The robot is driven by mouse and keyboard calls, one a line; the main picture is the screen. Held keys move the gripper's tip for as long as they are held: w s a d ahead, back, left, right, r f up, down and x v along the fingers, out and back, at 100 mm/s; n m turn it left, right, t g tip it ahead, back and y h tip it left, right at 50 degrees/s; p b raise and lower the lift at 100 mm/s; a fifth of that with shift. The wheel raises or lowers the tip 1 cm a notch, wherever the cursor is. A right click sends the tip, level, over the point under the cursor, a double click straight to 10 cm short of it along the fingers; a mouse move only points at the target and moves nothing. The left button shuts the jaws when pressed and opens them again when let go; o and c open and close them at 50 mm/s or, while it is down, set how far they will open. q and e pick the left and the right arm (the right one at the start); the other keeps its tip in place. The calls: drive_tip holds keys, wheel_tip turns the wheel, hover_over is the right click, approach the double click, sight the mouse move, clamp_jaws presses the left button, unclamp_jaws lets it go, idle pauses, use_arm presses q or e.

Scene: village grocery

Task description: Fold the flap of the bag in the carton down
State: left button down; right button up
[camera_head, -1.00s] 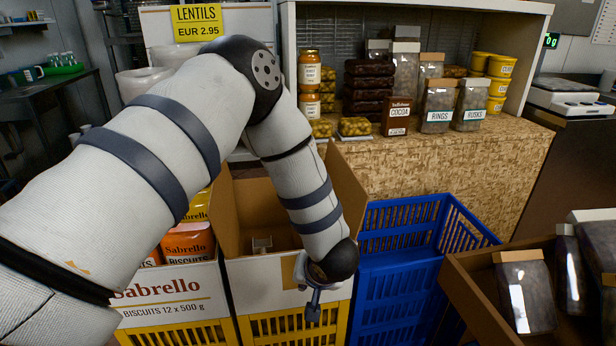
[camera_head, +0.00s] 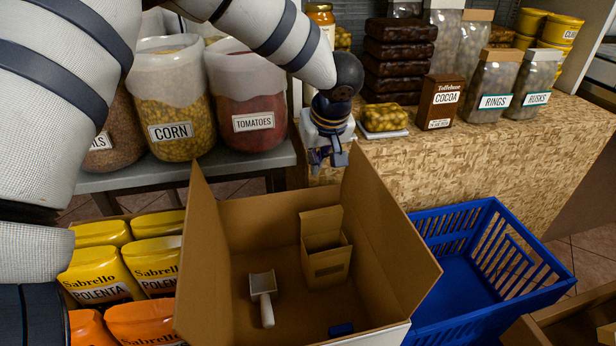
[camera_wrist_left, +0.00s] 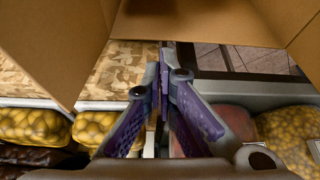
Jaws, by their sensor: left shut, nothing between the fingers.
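The brown bag (camera_head: 326,266) stands upright in the open cardboard carton (camera_head: 262,213), near its middle right. Its top is open and its flap (camera_head: 321,220) stands up on the far side. My left gripper (camera_head: 328,160) is shut and empty. It is behind the carton's far wall, near the counter front, well apart from the bag. In the left wrist view the shut purple fingers (camera_wrist_left: 163,68) point toward the carton (camera_wrist_left: 200,20), of which only cardboard panels show; the bag is not visible there. My right gripper is not in view.
A blue crate (camera_head: 455,287) is to the right, polenta bags (camera_head: 150,262) to the left. The counter (camera_head: 480,160) with goods is behind.

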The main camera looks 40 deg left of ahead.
sight(309, 190)
use_arm(q)
drive_tip(key=b+x, duration=0.1)
drive_tip(key=x, duration=0.9)
drive_tip(key=shift+s+f+b, duration=0.1)
drive_tip(key=shift+f+b, duration=0.1)
drive_tip(key=shift+b, duration=0.15)
drive_tip(key=d, duration=0.1)
drive_tip(key=s+d+r+p, duration=0.1)
drive_tip(key=shift+s+d, duration=0.3)
drive_tip(key=shift+s+d+f, duration=0.3)
drive_tip(key=shift+s+d, duration=0.1)
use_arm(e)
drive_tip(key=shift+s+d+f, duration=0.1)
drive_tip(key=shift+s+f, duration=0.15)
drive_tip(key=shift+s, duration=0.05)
use_arm(q)
drive_tip(key=shift+w, duration=0.1)
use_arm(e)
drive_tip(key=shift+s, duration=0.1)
